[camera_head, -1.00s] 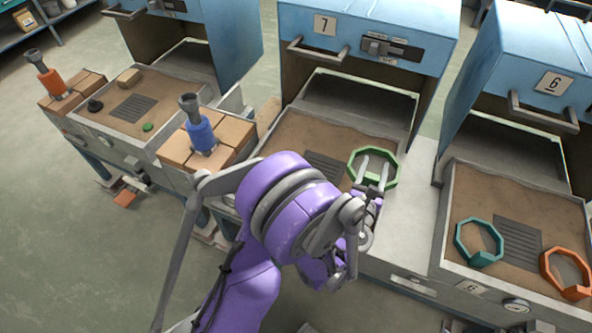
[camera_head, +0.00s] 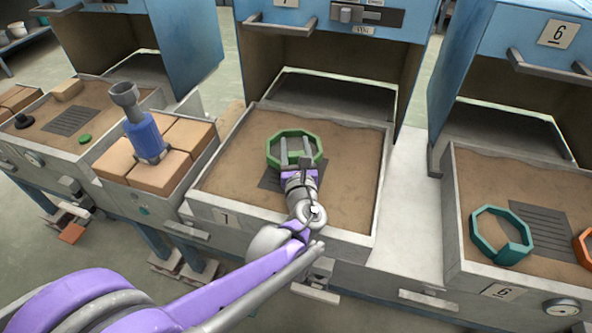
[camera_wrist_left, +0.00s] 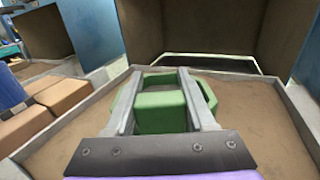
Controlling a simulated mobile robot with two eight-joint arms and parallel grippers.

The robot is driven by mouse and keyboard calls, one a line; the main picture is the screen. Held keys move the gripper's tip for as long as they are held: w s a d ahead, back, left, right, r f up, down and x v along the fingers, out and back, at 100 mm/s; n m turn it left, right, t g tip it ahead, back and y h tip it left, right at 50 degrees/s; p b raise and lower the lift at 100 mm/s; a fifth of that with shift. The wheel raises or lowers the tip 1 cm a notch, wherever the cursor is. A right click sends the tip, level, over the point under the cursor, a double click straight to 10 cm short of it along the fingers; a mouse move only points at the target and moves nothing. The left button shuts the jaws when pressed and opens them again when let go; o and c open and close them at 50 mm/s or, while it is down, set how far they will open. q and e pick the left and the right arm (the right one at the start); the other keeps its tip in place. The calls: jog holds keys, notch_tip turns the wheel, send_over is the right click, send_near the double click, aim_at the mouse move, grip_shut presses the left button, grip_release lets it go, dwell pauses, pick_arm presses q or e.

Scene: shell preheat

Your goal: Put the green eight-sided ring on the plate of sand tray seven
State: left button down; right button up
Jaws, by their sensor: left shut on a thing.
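The green eight-sided ring (camera_head: 271,153) is over the sand of tray seven (camera_head: 212,194). My left gripper (camera_head: 296,152) is shut on the ring's near side. In the left wrist view the two fingers straddle the ring's thick green block (camera_wrist_left: 160,112). The dark ribbed plate (camera_head: 270,182) of tray seven shows just nearer than the ring, partly hidden by my wrist. The ring appears to be beyond the plate's middle; its height above the sand is hard to tell. My right gripper is not in view.
Tray six (camera_head: 452,215), at the right, holds a teal ring (camera_head: 483,239) and an orange ring (camera_head: 586,249). Left of tray seven, a blue clamp-like piece (camera_head: 145,137) stands on bricks (camera_head: 187,135). A blue hood (camera_head: 408,45) rises behind tray seven.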

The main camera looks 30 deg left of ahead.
pick_arm(q)
jog(key=shift+f+b, duration=1.1)
jog(key=shift+f, duration=2.3)
jog(key=shift+f, duration=0.2)
jog(key=shift+c, duration=1.2)
grip_release()
jog(key=shift+r, duration=0.15)
jog(key=shift+s+d+r, duration=0.1)
jog(key=shift+s+d, duration=0.05)
jog(key=shift+d, duration=0.05)
jog(key=p+v, duration=0.1)
jog(key=v, duration=1)
jog(key=shift+s+d+p, duration=0.15)
jog(key=shift+s+p, duration=0.1)
jog(key=shift+p, duration=0.1)
